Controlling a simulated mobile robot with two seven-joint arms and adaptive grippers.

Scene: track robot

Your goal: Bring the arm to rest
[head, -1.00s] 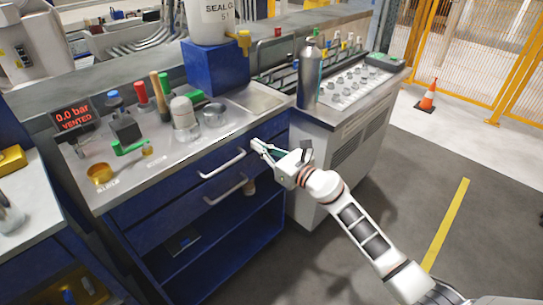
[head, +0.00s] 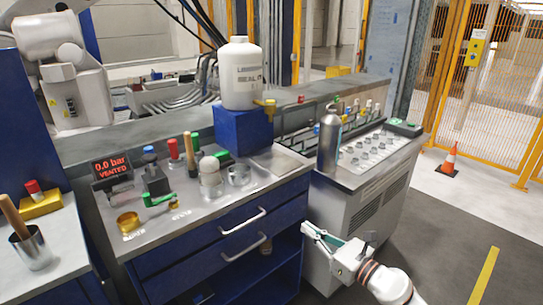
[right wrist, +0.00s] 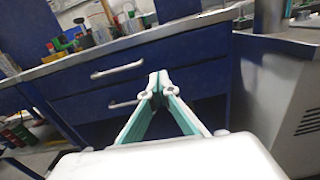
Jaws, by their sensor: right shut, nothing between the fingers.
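My right gripper (head: 306,229) is shut and empty in the head view, in front of the right end of the blue drawer cabinet (head: 180,260). Its white arm comes in from the bottom right. In the right wrist view the gripper's two fingertips (right wrist: 158,80) meet in front of the blue drawers, with nothing between them. The upper drawer handle (head: 243,222) is to the left of the fingers in the head view. Whether the fingertips touch the cabinet cannot be told. My left gripper is not in view.
The bench top holds a display reading 0.0 bar VENTED (head: 112,169), a brass cup (head: 128,222) and a white jug (head: 240,75) on a blue block. A metal bottle (head: 329,140) stands on the grey cabinet (head: 365,185). Open floor lies right, with an orange cone (head: 450,158).

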